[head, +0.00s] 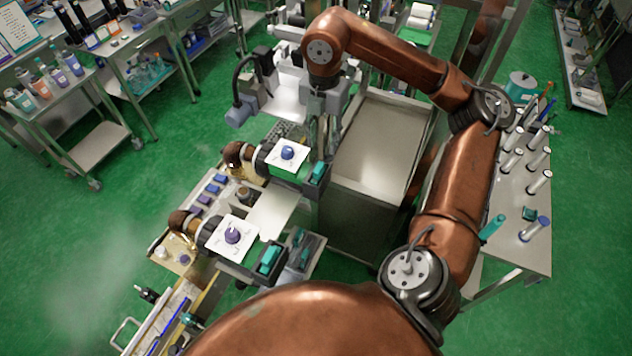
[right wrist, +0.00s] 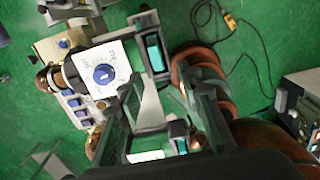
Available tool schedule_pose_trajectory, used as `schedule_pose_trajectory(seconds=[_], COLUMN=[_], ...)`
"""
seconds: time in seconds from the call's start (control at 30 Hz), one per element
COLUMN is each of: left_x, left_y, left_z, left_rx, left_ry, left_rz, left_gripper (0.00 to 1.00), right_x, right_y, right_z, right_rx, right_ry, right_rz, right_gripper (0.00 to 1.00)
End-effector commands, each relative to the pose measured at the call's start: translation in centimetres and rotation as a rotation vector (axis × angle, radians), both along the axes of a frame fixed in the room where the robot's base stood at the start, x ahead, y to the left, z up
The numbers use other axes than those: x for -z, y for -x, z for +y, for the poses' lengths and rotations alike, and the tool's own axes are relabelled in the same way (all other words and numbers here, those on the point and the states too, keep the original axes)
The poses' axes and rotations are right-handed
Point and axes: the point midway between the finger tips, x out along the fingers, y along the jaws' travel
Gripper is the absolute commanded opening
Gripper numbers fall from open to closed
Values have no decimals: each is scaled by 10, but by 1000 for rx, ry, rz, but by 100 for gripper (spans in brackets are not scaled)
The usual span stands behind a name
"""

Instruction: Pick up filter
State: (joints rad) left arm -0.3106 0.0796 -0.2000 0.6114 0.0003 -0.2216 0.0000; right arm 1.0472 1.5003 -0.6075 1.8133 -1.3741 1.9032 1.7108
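I cannot tell for sure which item is the filter. A blue round knob-like piece sits on a white square plate (head: 276,162) in the head view; the blue piece also shows in the right wrist view (right wrist: 103,74). A purple round piece (head: 232,235) sits on a second white plate nearer to me. My right gripper (head: 328,128) hangs just right of and behind the blue piece's plate. In the right wrist view its two dark fingers (right wrist: 165,88) stand apart with nothing visible between them. My left gripper is not in view.
Small blue and purple pieces (head: 212,187) lie on a bench left of the plates. Teal-switched boxes (head: 270,258) stand beside the plates. A steel table (head: 380,150) is to the right. A cart with upright tubes (head: 535,185) stands at far right.

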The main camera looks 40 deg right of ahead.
Motion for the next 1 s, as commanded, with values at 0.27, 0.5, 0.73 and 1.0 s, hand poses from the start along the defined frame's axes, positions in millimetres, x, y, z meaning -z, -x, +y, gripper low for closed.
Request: schedule_pose_trajectory(seconds=[0.27,0.5,0.73,1.0], left_x=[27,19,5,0], left_y=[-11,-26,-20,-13], left_z=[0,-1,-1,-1], left_rx=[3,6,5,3], left_ry=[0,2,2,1], left_rz=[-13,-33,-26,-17], left_gripper=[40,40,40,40], right_x=[30,51,78,105], right_y=[0,-1,-5,-6], right_z=[0,1,7,7], right_rx=[1,-1,-3,-3], right_ry=[0,0,0,0], right_rz=[2,4,6,1], right_gripper=[33,33,33,33])
